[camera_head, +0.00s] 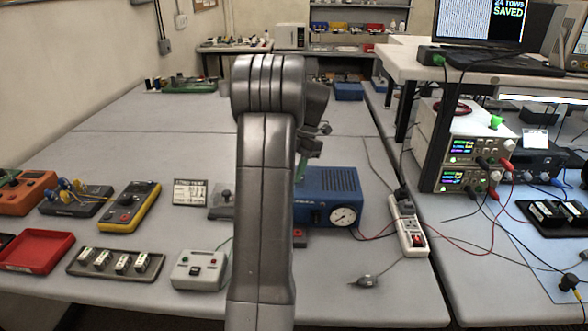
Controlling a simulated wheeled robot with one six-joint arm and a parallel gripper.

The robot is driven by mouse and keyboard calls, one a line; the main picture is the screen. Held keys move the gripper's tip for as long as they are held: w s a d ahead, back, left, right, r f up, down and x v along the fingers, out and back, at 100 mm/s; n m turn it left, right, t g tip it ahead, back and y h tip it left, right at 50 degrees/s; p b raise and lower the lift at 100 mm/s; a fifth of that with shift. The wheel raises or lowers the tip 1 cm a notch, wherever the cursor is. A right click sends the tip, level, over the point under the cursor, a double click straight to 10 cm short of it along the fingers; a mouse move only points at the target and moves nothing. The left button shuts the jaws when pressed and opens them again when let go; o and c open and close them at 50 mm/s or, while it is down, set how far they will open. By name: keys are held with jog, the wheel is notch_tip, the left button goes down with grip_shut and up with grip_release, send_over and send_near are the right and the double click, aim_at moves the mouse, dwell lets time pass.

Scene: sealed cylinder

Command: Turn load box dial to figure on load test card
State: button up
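No box is plainly labelled as the load box. A black box (542,161) with wired terminals stands right of the stacked power supplies, and a small white card (536,138) rests on or against its top. Any dial on its front is too small to make out. Another white card (190,192) with dark print lies on the left table; I cannot read either card. My grey arm rises through the middle of the view. Dark wrist parts show behind it, but my gripper's fingertips are hidden, so its opening does not show.
A yellow-edged meter (130,206), a grey switch box (200,267) and a red tray (36,251) occupy the left table. A blue box (326,190) with a gauge stands behind my arm. A power strip (408,226) and loose cables lie along the right side.

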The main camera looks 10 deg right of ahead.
dwell(0.5)
jog(key=o, duration=1)
jog(key=shift+c, duration=0.2)
jog(key=shift+r, duration=0.1)
jog(key=p+v, duration=0.3)
jog(key=v, duration=1)
jog(key=shift+w+r, duration=0.2)
jog(key=shift+r, duration=0.15)
jog(key=shift+f, duration=0.15)
